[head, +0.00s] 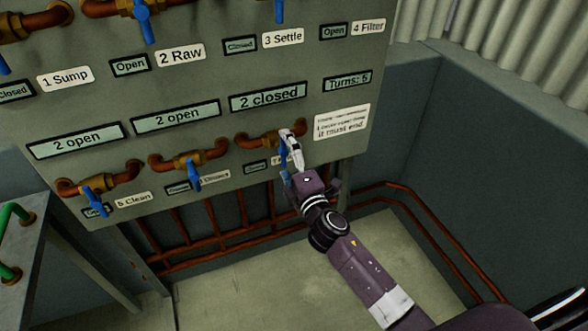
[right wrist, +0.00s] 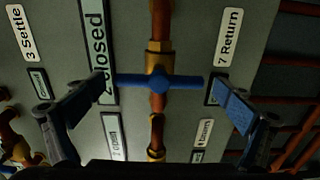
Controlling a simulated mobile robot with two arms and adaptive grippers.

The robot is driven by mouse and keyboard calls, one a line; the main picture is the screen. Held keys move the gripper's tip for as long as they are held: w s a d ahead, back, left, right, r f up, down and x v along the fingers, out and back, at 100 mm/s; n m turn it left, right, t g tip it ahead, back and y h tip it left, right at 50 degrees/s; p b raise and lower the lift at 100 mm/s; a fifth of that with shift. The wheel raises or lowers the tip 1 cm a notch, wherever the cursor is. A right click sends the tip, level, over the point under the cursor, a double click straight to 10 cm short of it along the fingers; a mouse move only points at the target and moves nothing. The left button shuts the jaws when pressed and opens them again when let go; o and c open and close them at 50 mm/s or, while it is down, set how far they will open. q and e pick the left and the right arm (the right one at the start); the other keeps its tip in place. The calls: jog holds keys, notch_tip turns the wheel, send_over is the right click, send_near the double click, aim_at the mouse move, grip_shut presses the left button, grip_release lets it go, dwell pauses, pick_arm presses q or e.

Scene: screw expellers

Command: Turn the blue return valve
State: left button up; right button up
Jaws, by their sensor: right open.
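The blue return valve handle (right wrist: 160,82) sits on a brass body on a copper pipe, beside the label "7 Return" (right wrist: 228,36). In the right wrist view the handle lies crosswise to its pipe. In the head view it is at the lower right of the panel, partly hidden by my right gripper (head: 290,150). In the right wrist view my right gripper (right wrist: 158,86) is open, one finger towards each end of the handle, with visible gaps at both ends. My left gripper is not in view.
The grey panel (head: 215,95) carries other blue-handled valves, such as the clean valve (head: 95,202) and its neighbour (head: 193,176). Displays read "2 open", "2 open", "2 closed" (head: 268,96) and "Turns: 5" or similar (head: 347,79). Copper pipes (head: 225,233) run below.

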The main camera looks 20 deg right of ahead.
jog(key=s, duration=1)
jog(key=shift+s+d, duration=0.2)
jog(key=shift+s, duration=0.15)
jog(key=s+b, duration=0.1)
jog(key=s, duration=0.7)
jog(key=shift+d+b, duration=0.15)
jog(key=shift+b, duration=0.25)
